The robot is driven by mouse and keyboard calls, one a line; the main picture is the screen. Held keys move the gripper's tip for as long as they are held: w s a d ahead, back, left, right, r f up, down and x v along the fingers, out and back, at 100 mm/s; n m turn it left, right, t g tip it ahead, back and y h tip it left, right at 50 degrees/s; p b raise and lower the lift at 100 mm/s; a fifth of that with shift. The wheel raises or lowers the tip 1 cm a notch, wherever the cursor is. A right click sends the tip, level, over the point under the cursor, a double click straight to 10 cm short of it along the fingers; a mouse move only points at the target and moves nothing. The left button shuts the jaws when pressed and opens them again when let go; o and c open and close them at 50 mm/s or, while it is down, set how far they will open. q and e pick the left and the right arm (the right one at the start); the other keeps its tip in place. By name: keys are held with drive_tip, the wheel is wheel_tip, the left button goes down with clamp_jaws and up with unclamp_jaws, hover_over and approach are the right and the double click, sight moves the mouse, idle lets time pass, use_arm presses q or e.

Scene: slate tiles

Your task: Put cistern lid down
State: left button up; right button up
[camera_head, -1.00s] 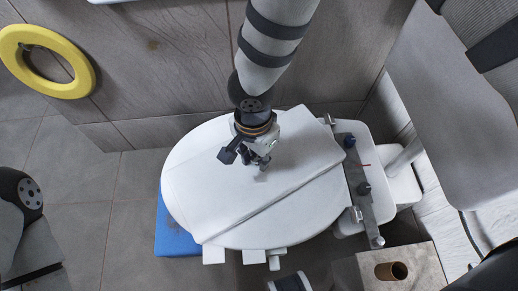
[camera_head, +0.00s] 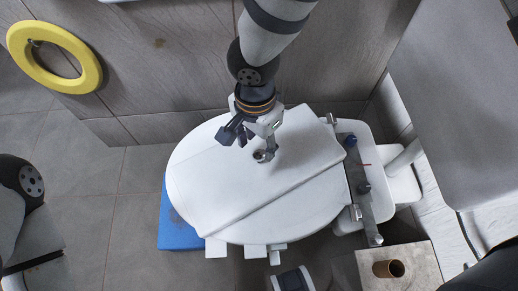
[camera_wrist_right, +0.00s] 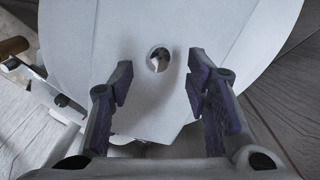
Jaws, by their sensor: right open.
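The cistern lid (camera_head: 230,180) is a flat white slab with a round hole. It lies on the white oval toilet seat cover (camera_head: 290,215), its straight front edge running diagonally across. In the right wrist view the lid (camera_wrist_right: 110,50) lies below the fingers, and its hole shows between and beyond the fingertips. My right gripper (camera_head: 257,143) is open just above the lid by the hole, and in the wrist view its two fingers (camera_wrist_right: 158,78) are apart with nothing between them. My left gripper is out of view; only part of my left arm shows at the left edge.
A blue block (camera_head: 175,228) is on the floor left of the toilet. A stone-like box with a cardboard tube (camera_head: 388,270) stands at front right. A yellow ring (camera_head: 22,60) hangs on the tiled wall. Clear floor (camera_head: 125,215) lies left of the toilet.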

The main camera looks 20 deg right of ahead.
sight(257, 155)
wheel_tip(257, 155, up, 7)
drive_tip(key=p, duration=0.1)
drive_tip(key=s+f+n+g, duration=0.1)
drive_tip(key=s+f, duration=0.3)
drive_tip(key=s, duration=0.2)
drive_tip(key=s+d+f+n+g+y, duration=0.1)
drive_tip(key=s+f+n, duration=0.1)
drive_tip(key=s+f, duration=0.3)
drive_tip(key=s+f+n+g+y, duration=0.1)
drive_tip(key=s+f, duration=0.3)
drive_tip(key=s, duration=0.4)
drive_tip(key=shift+d+f+n+g, duration=0.2)
drive_tip(key=shift+f+n+g, duration=0.1)
drive_tip(key=shift+f+g, duration=0.1)
drive_tip(key=s+d+f+n+g+h, duration=0.1)
drive_tip(key=s+d+n, duration=0.2)
drive_tip(key=s, duration=0.8)
drive_tip(key=s+d+n+g, duration=0.1)
drive_tip(key=s+d+n, duration=0.3)
drive_tip(key=s+d, duration=0.3)
drive_tip(key=s, duration=0.4)
drive_tip(key=shift+s+d+f+h, duration=0.15)
drive_tip(key=shift+s+f+h, duration=0.2)
drive_tip(key=shift+h, duration=0.05)
drive_tip(key=shift+r, duration=0.1)
